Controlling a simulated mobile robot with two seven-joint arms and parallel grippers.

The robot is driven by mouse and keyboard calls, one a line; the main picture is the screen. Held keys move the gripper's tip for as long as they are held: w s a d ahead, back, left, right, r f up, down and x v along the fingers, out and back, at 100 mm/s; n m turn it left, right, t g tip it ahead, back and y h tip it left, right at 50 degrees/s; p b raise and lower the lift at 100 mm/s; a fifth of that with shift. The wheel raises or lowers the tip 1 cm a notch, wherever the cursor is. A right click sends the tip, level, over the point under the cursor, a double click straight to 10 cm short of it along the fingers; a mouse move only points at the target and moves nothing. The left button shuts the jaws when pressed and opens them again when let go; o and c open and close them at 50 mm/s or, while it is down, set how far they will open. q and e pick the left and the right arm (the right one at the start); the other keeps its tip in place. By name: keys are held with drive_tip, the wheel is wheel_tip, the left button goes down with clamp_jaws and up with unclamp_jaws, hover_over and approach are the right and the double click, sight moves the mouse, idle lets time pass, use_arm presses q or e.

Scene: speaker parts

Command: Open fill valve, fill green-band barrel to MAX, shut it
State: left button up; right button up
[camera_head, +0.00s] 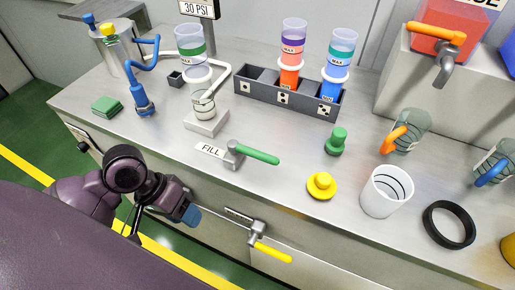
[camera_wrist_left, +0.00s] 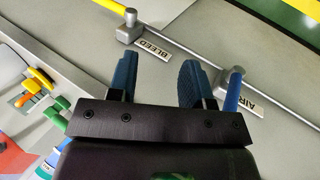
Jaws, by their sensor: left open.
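The green-band barrel (camera_head: 190,42) stands upright and clear at the back left of the bench, in a white ring holder. Its contents look clear or empty; I cannot read a level. The fill valve (camera_head: 234,154) is at the bench front beside the FILL label, its green handle (camera_head: 257,152) pointing right. My left gripper (camera_head: 186,213) is in front of the bench, left of and below the fill valve, apart from it. In the left wrist view its blue fingers (camera_wrist_left: 158,72) are spread with nothing between them. My right gripper is not in view.
A dark rack (camera_head: 286,101) holds the purple-band and blue-band barrels. A yellow-handled valve (camera_head: 258,236) sticks out of the bench front. In the left wrist view the BLEED (camera_wrist_left: 151,50) and AIR (camera_wrist_left: 261,100) labels show, with a blue handle (camera_wrist_left: 232,92) close to one finger.

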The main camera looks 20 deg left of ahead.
use_arm(q)
drive_tip(key=w+d+r+m, duration=0.3)
drive_tip(key=w+r+m, duration=0.5)
drive_tip(key=r+m, duration=0.2)
drive_tip(key=m+t+y, duration=0.1)
drive_tip(key=m, duration=0.8)
approach(260, 153)
drive_tip(key=x, duration=0.9)
drive_tip(key=shift+s, duration=0.1)
drive_tip(key=shift+c, duration=0.3)
clamp_jaws()
